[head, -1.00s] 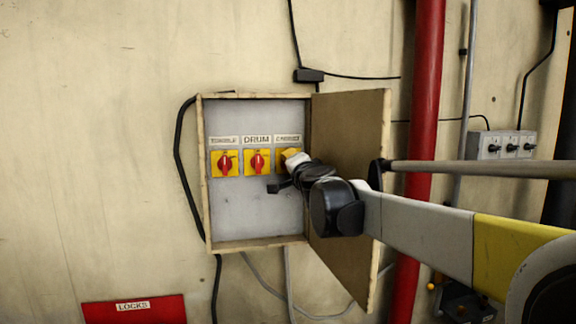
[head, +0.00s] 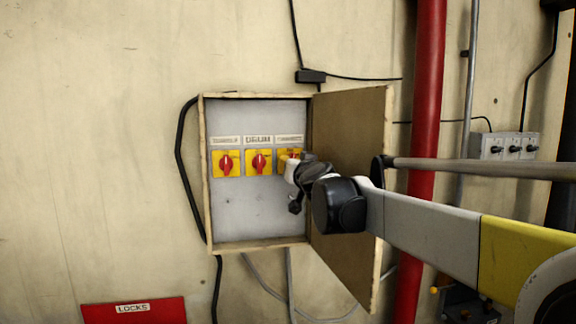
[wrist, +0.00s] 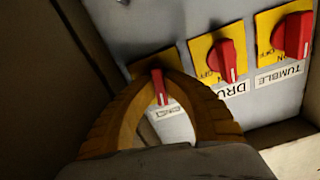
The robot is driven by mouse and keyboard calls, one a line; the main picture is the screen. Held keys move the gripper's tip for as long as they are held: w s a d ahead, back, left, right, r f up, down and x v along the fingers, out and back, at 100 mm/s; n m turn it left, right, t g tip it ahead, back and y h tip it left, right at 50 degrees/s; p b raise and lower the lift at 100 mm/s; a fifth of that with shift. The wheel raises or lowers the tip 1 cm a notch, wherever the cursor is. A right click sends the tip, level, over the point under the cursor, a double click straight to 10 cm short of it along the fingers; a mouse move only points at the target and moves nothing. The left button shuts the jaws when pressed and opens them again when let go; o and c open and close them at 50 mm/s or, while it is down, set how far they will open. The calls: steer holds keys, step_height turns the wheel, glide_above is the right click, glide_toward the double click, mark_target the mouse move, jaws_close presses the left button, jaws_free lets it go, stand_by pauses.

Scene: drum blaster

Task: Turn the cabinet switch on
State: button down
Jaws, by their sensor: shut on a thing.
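The cabinet (head: 205,190) is open on the wall, with three yellow switch plates in a row on its grey panel. The left switch (head: 226,163) and the middle switch (head: 259,162), labelled DRUM, have red knobs standing about upright. The right switch (head: 288,155) is partly hidden by my gripper (head: 291,172); its label is too blurred to read. In the wrist view, my gripper (wrist: 160,84) is shut on this switch's red knob (wrist: 160,90), one orange finger on each side. The knob's position relative to its ON and OFF marks cannot be read.
The open cabinet door (head: 352,150) stands right of the panel, close to my arm. A red pipe (head: 427,100) runs down the wall behind my arm. A grey box of small switches (head: 503,146) is farther right. A red LOCKS box (head: 134,311) is below left.

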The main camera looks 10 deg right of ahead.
steer(key=shift+n, duration=1)
steer(key=c, duration=1.5)
jaws_free()
steer(key=shift+o, duration=0.2)
steer(key=s, duration=1.2)
